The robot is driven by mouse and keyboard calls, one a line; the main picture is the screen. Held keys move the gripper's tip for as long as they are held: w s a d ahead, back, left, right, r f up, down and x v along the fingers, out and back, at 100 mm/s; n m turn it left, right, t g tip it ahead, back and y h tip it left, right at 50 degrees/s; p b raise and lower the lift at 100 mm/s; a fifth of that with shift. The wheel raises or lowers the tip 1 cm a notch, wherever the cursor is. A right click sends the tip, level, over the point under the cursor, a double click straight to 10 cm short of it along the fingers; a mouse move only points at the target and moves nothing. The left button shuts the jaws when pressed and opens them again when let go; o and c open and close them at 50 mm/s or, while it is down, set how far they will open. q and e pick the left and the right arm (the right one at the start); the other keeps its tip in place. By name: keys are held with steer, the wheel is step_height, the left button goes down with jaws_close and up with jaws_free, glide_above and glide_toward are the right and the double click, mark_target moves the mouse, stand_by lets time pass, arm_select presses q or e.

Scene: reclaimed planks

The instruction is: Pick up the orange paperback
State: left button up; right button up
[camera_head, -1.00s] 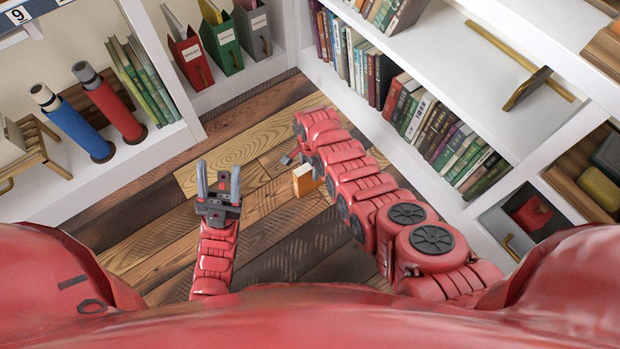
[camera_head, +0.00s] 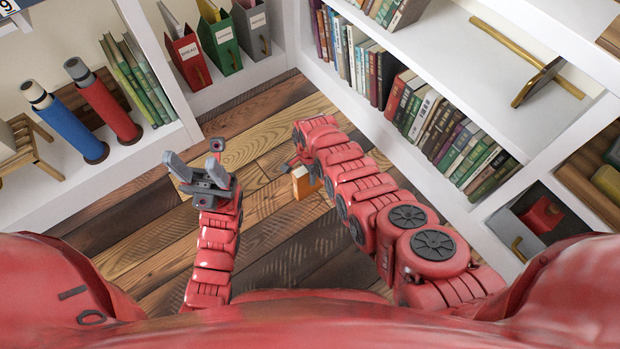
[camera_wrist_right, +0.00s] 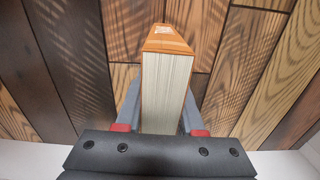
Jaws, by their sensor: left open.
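The orange paperback (camera_head: 304,183) is at the middle of the head view, under my right gripper. In the right wrist view the paperback (camera_wrist_right: 168,85) stands on edge between the fingers, its pale page edges facing the camera and an orange end beyond. My right gripper (camera_wrist_right: 165,122) is shut on it, with a grey finger against each side. In the head view my right gripper (camera_head: 297,164) is partly hidden by its arm. I cannot tell how far the book is from the floor. My left gripper (camera_head: 193,165) is open and empty, over the planks at the left.
A white bookcase (camera_head: 500,75) with rows of books runs along the right. A left shelf (camera_head: 110,165) holds a blue roll (camera_head: 70,130), a red roll (camera_head: 108,108) and green books. File boxes (camera_head: 220,45) stand at the back. The plank floor (camera_head: 270,235) between is clear.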

jaws_close()
